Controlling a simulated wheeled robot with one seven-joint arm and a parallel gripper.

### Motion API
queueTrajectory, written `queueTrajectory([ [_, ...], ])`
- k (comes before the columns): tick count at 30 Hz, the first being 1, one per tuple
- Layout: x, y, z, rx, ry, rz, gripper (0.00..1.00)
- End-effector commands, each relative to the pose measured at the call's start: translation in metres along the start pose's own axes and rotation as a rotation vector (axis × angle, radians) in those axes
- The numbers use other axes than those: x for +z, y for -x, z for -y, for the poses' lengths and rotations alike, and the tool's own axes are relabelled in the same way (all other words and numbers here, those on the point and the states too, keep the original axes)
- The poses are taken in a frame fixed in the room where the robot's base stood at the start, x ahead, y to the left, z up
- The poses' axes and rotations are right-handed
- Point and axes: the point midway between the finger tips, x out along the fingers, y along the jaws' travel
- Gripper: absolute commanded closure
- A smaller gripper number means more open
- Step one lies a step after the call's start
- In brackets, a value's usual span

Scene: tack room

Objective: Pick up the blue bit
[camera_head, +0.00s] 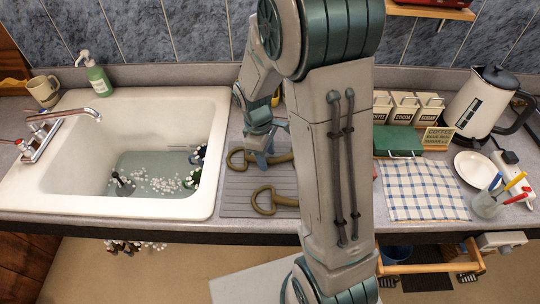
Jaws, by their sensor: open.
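My gripper (262,158) points down over the grey ribbed drainer (237,203) beside the sink. Its jaws are open. Two olive-brown metal pieces with ring ends lie on the drainer. The far olive piece (285,158) lies at my fingertips, with its ring to the left. The near olive piece (264,202) lies apart, closer to the front edge. A pale blue shape shows at my fingertips; I cannot tell whether it is a finger or part of a bit. I cannot make out a clearly blue bit. My arm hides the drainer's right side.
The white sink (213,150) at left holds water, foam and dark items. At right are a green box (398,141), a checked cloth (424,190), a white plate (473,169), a kettle (477,105) and a glass of pens (486,205). Canisters (405,106) stand behind.

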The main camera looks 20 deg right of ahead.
Motion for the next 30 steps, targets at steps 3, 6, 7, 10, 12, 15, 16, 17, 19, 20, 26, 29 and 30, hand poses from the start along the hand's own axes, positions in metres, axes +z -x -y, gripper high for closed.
queueTrajectory([
  [3, -0.0002, -0.0052, 0.0001, 0.001, 0.0, -0.001, 0.54],
  [6, -0.0003, -0.0057, -0.0001, 0.001, 0.0, -0.001, 0.54],
  [7, -0.0004, -0.0056, -0.0001, 0.001, 0.0, -0.001, 0.54],
  [10, -0.0004, -0.0055, -0.0001, 0.001, 0.0, -0.001, 0.65],
  [12, -0.0004, -0.0054, -0.0001, 0.001, 0.0, -0.001, 0.84],
  [15, -0.0004, -0.0053, -0.0001, 0.001, -0.001, -0.001, 1.0],
  [16, -0.0004, -0.0053, -0.0001, 0.001, -0.001, -0.001, 1.0],
  [17, -0.0004, -0.0053, -0.0002, 0.001, -0.001, -0.001, 1.0],
  [19, -0.0004, -0.0052, -0.0002, 0.001, -0.001, -0.002, 1.0],
  [20, -0.0004, -0.0052, -0.0002, 0.001, -0.001, -0.001, 1.0],
  [26, -0.0005, -0.0047, -0.0004, 0.002, -0.001, -0.002, 1.0],
  [29, -0.0004, -0.0035, -0.0005, 0.002, -0.001, -0.002, 1.0],
  [30, -0.0003, -0.0023, -0.0006, 0.003, -0.001, -0.003, 1.0],
])
